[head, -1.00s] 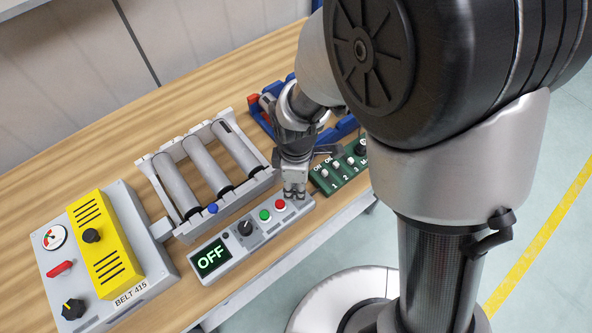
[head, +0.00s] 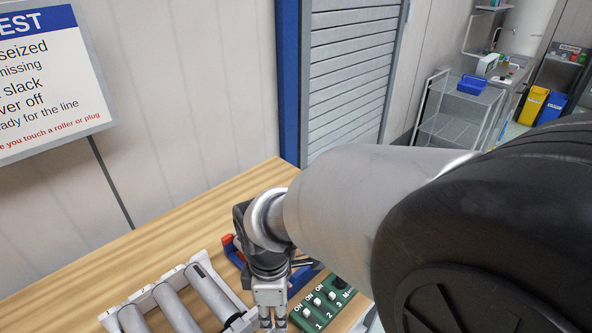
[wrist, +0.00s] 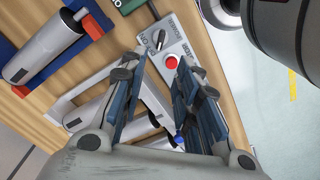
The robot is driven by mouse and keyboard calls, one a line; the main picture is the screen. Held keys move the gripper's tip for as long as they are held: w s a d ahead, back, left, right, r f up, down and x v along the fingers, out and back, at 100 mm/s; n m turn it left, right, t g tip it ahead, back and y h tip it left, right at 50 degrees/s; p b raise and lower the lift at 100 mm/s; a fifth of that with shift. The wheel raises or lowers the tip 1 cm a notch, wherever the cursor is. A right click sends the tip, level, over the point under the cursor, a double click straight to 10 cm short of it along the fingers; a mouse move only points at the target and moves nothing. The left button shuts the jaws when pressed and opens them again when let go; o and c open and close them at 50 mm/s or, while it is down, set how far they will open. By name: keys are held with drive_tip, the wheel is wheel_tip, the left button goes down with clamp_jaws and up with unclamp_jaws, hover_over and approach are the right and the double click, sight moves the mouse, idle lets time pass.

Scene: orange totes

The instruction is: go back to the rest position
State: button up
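My gripper (head: 273,322) is at the bottom edge of the head view, pointing down, between the roller frame (head: 238,325) and the green switch panel (head: 326,302). In the wrist view my gripper (wrist: 160,70) has its two fingers apart with nothing held between them. Beyond the fingertips lies the grey control box (wrist: 184,44) with a black knob (wrist: 159,39) and a red button (wrist: 171,62). I cannot tell the exact height of the fingertips above the box.
The wooden bench (head: 150,245) is bare behind the frame. A sign (head: 50,80) hangs on the wall. A shelf cart (head: 455,110) and yellow (head: 531,104) and blue bins stand far right.

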drive_tip(key=s+d+r+m+t, duration=0.1)
drive_tip(key=s+d+r+m, duration=0.2)
drive_tip(key=d+m, duration=0.3)
drive_tip(key=s+d+r+m+t, duration=0.2)
drive_tip(key=s+d+r+m, duration=0.1)
drive_tip(key=d+r+m, duration=0.3)
drive_tip(key=s+d+r+m+t, duration=0.1)
drive_tip(key=s+d+r+m, duration=0.2)
drive_tip(key=d+m, duration=0.4)
drive_tip(key=shift+d+r+t, duration=0.3)
drive_tip(key=shift+d+r, duration=0.35)
drive_tip(key=shift+d, duration=0.4)
